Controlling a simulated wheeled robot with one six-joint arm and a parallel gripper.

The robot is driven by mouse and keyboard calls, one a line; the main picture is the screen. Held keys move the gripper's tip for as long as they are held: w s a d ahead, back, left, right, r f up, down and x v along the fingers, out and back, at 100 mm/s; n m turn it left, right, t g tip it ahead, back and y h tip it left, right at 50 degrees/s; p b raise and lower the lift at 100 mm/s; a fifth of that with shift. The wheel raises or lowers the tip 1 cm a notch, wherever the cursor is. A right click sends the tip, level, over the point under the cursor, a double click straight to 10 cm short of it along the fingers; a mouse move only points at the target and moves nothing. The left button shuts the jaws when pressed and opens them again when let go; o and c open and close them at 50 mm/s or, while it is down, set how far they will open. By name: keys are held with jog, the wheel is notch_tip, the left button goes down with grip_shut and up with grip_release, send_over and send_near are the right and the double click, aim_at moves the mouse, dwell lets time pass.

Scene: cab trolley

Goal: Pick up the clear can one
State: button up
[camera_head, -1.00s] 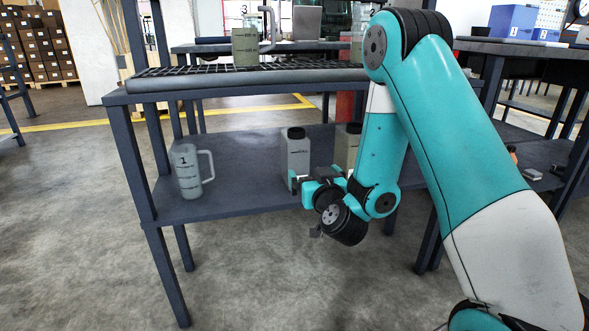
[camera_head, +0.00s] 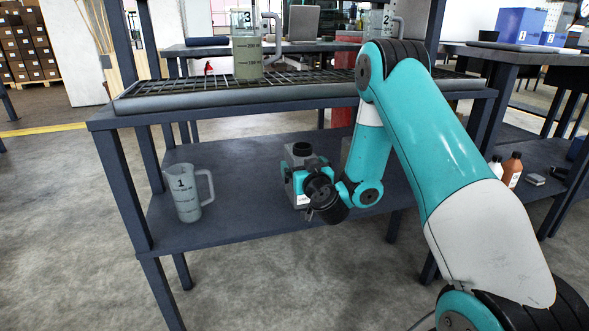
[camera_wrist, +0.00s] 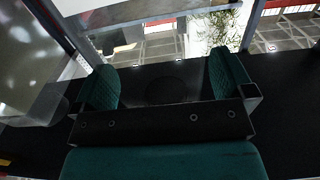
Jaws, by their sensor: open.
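The clear can one (camera_head: 186,196), a translucent grey jug marked "1" with its handle on the right, stands upright on the lower shelf (camera_head: 240,215) at the left. My gripper (camera_head: 297,182) is to the right of it, apart from it, low over the same shelf and in front of a grey bottle. In the wrist view my gripper (camera_wrist: 165,75) is open, with nothing visible between its two teal fingers. A translucent body stands at the left edge of the wrist view; I cannot tell which container it is.
The black-capped grey bottle (camera_head: 302,152) stands behind my gripper, partly hidden. Clear can three (camera_head: 247,58) and can two (camera_head: 376,22) are higher up, can three on the upper rack (camera_head: 185,92). Shelf legs frame the lower shelf. The shelf between can one and my gripper is clear.

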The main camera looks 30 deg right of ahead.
aim_at(303, 147)
jog(key=shift+w, duration=0.35)
jog(key=c, duration=1.4)
jog(key=shift+d+r, duration=0.1)
jog(key=shift+r, duration=0.05)
notch_tip(303, 147, up, 10)
jog(key=p, duration=1)
jog(key=shift+r+p, duration=0.15)
jog(key=shift+p, duration=0.2)
jog(key=shift+s, duration=0.1)
